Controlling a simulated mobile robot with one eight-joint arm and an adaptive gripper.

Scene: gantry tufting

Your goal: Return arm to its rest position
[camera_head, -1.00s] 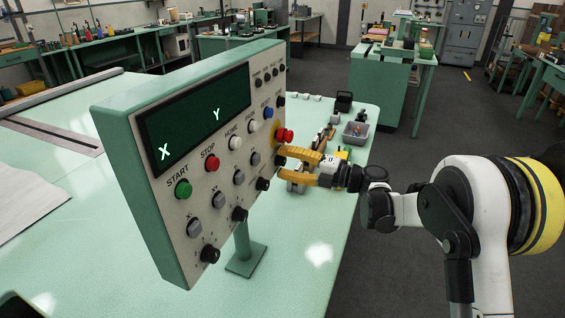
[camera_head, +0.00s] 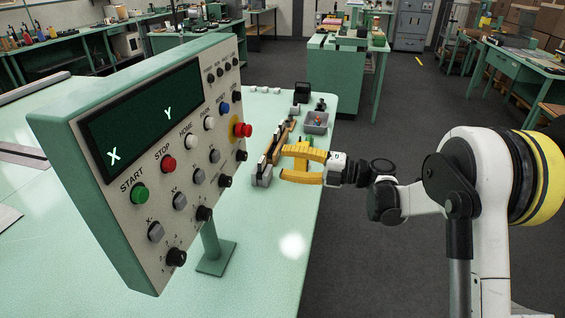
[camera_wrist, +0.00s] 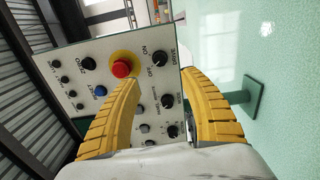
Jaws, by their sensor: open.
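My gripper (camera_head: 283,164) has two yellow fingers, spread open and empty. In the head view it is to the right of the green control panel (camera_head: 88,188), apart from it, over the table's right edge. My white arm extends from the right side. In the wrist view the fingers frame part of the panel face (camera_wrist: 75,55). The panel's screen shows X and Y.
The pale green table (camera_head: 265,262) carries the panel on its stand (camera_head: 214,258). Behind my gripper are small tools, a grey bin (camera_head: 316,122) and a black box (camera_head: 302,92). Another green bench (camera_head: 345,75) stands farther back.

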